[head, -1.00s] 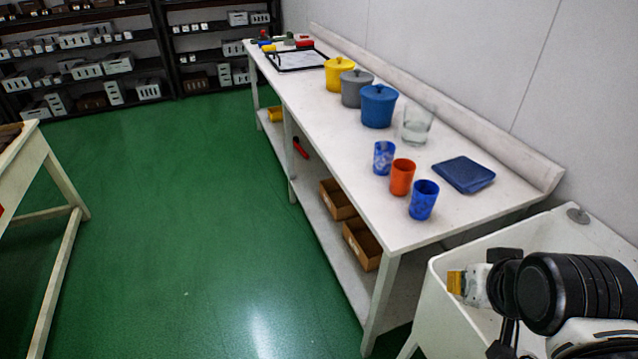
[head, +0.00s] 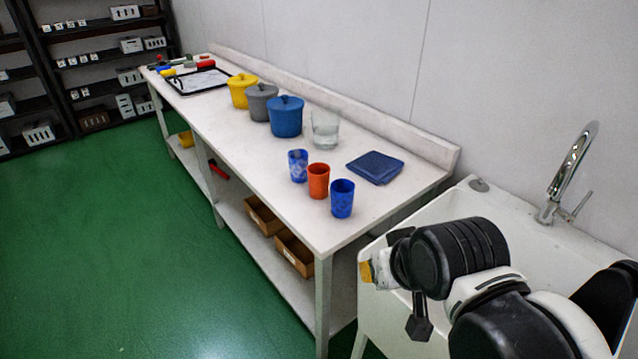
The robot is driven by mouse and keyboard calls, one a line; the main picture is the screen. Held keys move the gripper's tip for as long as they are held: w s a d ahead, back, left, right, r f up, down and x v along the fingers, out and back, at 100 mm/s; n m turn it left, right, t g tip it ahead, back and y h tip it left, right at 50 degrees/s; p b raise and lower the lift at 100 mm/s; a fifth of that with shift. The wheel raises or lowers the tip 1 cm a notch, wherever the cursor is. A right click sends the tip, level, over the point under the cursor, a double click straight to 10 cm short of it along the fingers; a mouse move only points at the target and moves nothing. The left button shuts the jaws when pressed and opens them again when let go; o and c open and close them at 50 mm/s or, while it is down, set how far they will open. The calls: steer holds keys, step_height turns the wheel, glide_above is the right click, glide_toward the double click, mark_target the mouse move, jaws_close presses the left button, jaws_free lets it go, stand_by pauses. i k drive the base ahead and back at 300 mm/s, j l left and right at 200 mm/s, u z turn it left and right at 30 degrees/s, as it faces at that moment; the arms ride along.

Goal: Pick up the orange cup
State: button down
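The orange cup (head: 318,181) stands upright on the white workbench (head: 250,150), in a row between two blue patterned cups. One blue cup (head: 298,166) is just behind it to the left, the other blue cup (head: 342,198) in front to the right. My gripper (head: 372,271) is at the lower right, over the near left edge of the sink and well apart from the orange cup. Only its side with a yellow tip shows, so I cannot tell whether it is open or shut.
Behind the cups stand blue (head: 286,117), grey (head: 262,103) and yellow (head: 240,92) lidded pots, a glass beaker (head: 325,129) and a dark blue folded item (head: 375,167). A sink (head: 470,200) with a tall faucet (head: 570,175) adjoins the bench. Green floor is clear at left.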

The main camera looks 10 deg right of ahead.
mark_target(318, 177)
steer(key=i+j+z, duration=0.3)
steer(key=j, duration=0.25)
steer(key=j+z, duration=0.3)
steer(key=j, duration=0.25)
steer(key=i+j+z, duration=0.1)
steer(key=j+z, duration=0.2)
steer(key=j, duration=0.3)
steer(key=j+z, duration=0.35)
steer(key=j, duration=0.25)
steer(key=j+z, duration=0.3)
steer(key=j, duration=0.3)
steer(key=k+j+z, duration=0.3)
steer(key=j, duration=0.25)
steer(key=k+j+z, duration=0.1)
steer(key=j+z, duration=0.2)
steer(key=j, duration=0.25)
